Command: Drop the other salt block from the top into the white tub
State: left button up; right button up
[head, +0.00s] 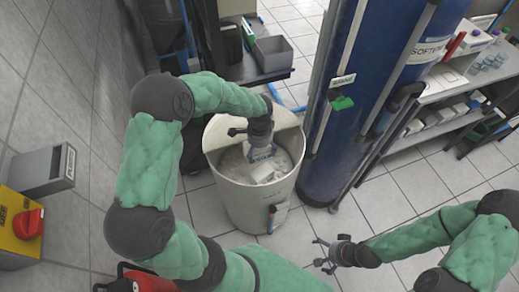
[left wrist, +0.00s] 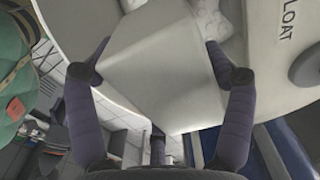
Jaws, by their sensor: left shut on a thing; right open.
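The white tub (head: 236,205) stands on the floor in the middle of the head view, open at the top, with white lumpy salt (head: 235,167) inside. My left gripper (head: 262,148) reaches down over the tub's opening. In the left wrist view my left gripper (left wrist: 158,78) is shut on a white salt block (left wrist: 155,50), one finger on each side. The block's underside and its exact height over the salt are hidden. My right gripper (head: 325,256) is open and empty, low over the floor to the right of the tub.
A tall blue softener cylinder (head: 345,130) stands close to the tub's right side. A grey bin (head: 272,53) sits on a dark stand behind. Shelves with bottles and boxes (head: 437,115) are at the right. A yellow box with a red switch (head: 22,225) is at the left wall.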

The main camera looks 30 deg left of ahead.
pick_arm(q)
jog(key=shift+w, duration=0.1)
jog(key=o, duration=1.6)
jog(key=shift+f, duration=0.1)
notch_tip(320, 180, up, 12)
jog(key=shift+r, duration=0.1)
